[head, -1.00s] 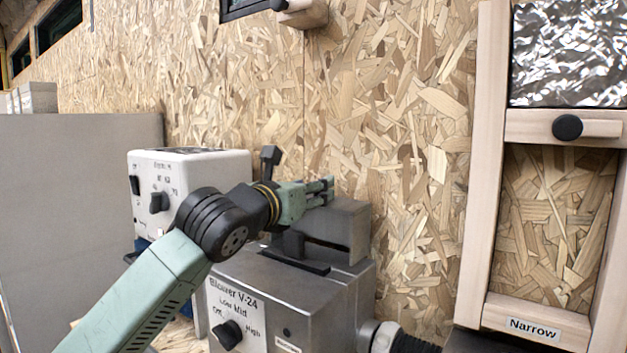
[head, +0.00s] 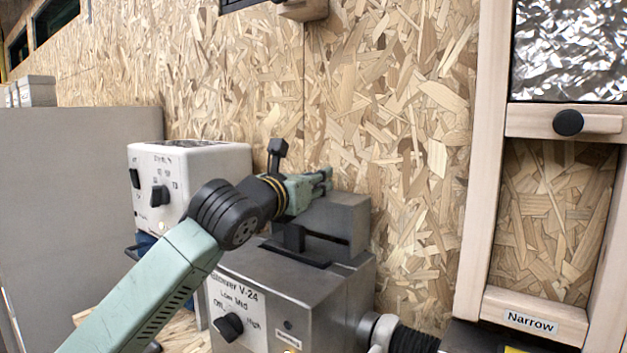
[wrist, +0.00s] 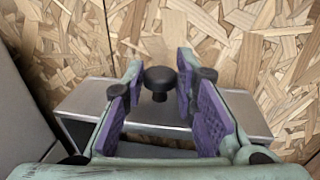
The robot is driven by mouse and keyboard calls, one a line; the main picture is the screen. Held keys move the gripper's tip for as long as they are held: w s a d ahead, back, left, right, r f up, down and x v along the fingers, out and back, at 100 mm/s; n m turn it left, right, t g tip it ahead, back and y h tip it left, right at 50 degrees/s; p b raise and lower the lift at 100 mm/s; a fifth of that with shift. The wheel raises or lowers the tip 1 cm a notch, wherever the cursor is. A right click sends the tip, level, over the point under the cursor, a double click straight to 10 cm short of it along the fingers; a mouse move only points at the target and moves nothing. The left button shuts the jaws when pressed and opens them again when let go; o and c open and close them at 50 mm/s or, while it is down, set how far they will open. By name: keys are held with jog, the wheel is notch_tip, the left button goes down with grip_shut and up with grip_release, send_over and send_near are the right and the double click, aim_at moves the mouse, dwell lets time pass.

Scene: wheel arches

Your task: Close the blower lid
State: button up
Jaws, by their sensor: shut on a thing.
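The blower (head: 310,305) is a grey metal box with a control panel marked "Blower V-24" in the head view. Its lid (head: 345,215) is a grey metal cover at the top rear, with a dark gap below its front edge, so it stands raised. The lid also shows in the wrist view (wrist: 245,115). A black knob (wrist: 159,80) stands between my fingertips there. My gripper (head: 328,178) is over the top of the lid, its purple-padded fingers on either side of the knob in the wrist view (wrist: 160,75). The head view hides the knob.
A white control box (head: 190,185) stands left of the blower. A chipboard wall (head: 400,130) is close behind. A black hose (head: 415,340) leaves the blower's right side. A wooden frame labelled "Narrow" (head: 530,322) stands at the right, and a grey panel (head: 80,200) at the left.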

grip_shut()
jog(key=shift+f+b, duration=0.1)
jog(key=shift+b, duration=0.25)
jog(key=shift+s+a+f+t+b, duration=0.2)
jog(key=shift+s+t+b, duration=0.1)
jog(key=shift+b, duration=0.75)
jog(key=b, duration=0.2)
jog(key=s+t+b, duration=0.1)
jog(key=b, duration=0.2)
jog(key=shift+a+f+h, duration=0.25)
jog(key=shift+a+h, duration=0.15)
jog(key=s+a+t+b, duration=0.1)
jog(key=b, duration=0.3)
jog(key=s+a+n+t+h+b, duration=0.1)
jog(key=b, duration=0.4)
jog(key=shift+s+t, duration=0.35)
jog(key=shift+t, duration=0.05)
jog(key=shift+s+a+r+t+b, duration=0.1)
jog(key=shift+s+a+t+b, duration=0.25)
jog(key=shift+b, duration=0.75)
jog(key=shift+s, duration=0.1)
